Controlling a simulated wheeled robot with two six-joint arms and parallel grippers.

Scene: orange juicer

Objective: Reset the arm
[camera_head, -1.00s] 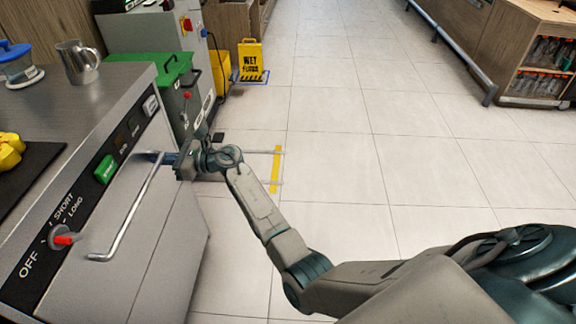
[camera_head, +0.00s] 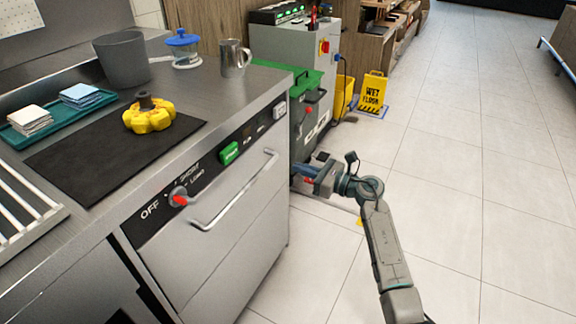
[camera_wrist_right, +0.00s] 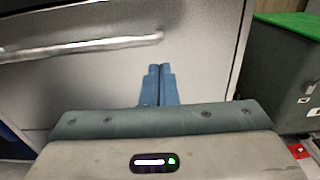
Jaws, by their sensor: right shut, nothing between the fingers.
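My right gripper (camera_head: 301,171) is in front of the steel machine's front, to the right of its handle, in the head view. In the right wrist view its blue fingers (camera_wrist_right: 158,86) are together with nothing between them, pointing at the machine's grey door. The door handle (camera_head: 236,196) is a bent metal bar; it also shows in the right wrist view (camera_wrist_right: 80,47), left of the fingers and apart from them. My right arm reaches in from the lower right, bent at the wrist. My left gripper is not in view.
A green-lidded bin (camera_head: 308,112) and wet floor sign (camera_head: 372,93) stand behind. The right floor is clear.

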